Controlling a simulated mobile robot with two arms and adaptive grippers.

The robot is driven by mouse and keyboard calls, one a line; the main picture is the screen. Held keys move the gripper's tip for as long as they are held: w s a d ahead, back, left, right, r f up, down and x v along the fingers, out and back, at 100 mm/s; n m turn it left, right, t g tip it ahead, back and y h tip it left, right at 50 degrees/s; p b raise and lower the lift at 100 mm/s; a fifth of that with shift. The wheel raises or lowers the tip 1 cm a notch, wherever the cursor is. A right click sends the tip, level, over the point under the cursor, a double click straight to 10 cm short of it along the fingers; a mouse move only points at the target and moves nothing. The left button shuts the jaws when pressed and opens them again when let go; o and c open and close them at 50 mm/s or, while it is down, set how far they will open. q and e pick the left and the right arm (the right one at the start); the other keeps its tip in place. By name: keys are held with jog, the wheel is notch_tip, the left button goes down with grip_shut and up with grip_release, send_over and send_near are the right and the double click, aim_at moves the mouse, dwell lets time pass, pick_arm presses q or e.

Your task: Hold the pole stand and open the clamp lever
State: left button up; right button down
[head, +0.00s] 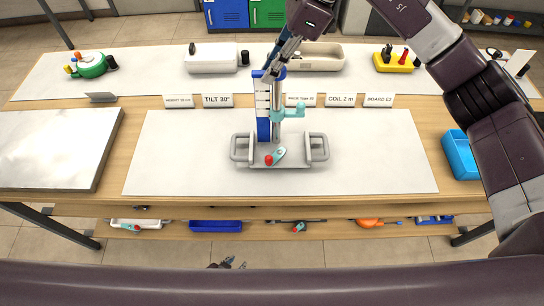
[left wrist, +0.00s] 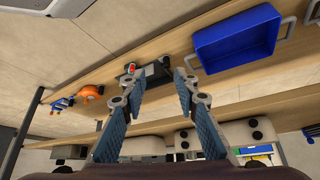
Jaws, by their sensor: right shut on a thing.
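The pole stand has a grey base (head: 281,161) with a loop handle at each side and an upright pole (head: 276,100) beside a blue-and-white scale (head: 263,108). A teal clamp (head: 288,115) sits around the pole, its raised end pointing right. A small teal lever (head: 280,153) with a red knob (head: 268,160) is on the base front. My right gripper (head: 277,62) is shut on the top of the pole, which its fingers partly hide. My left gripper (head: 228,263) is low in front of the table, apart from the stand; the left wrist view shows its fingers (left wrist: 160,88) open and empty.
The stand is on a white mat (head: 380,165) with clear room on both sides. Label cards (head: 217,100) stand behind it. A grey panel (head: 55,150) lies left, a blue tray (head: 460,155) right. A lower shelf holds a blue bin (left wrist: 236,40) and tools.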

pick_arm(q)
jog(key=w+d+r+m+t+h, duration=0.2)
jog(key=w+d+r+m+h, duration=0.15)
jog(key=w+d+r, duration=0.65)
jog(key=d+r+m+t+h, duration=0.15)
jog(key=d+r+h, duration=0.35)
jog(key=d+r, duration=0.75)
jog(key=s+d+r+m+g+h, duration=0.2)
jog(key=s+d+r+m+g, duration=0.15)
jog(key=r+m+g, duration=0.45)
jog(key=s+d+r+m+g+h, duration=0.3)
jog(key=d+r+m, duration=0.1)
jog(key=r+m, duration=0.65)
jog(key=s+d+r+m+g+h, duration=0.2)
jog(key=s+d+r+m+g, duration=0.15)
jog(key=r+m+g, duration=0.4)
jog(key=m+t+y, duration=0.9)
jog(key=m+y, duration=0.8)
jog(key=y, duration=0.2)
send_over(269, 157)
jog(key=shift+h, duration=0.25)
jog(key=shift+f, duration=3.4)
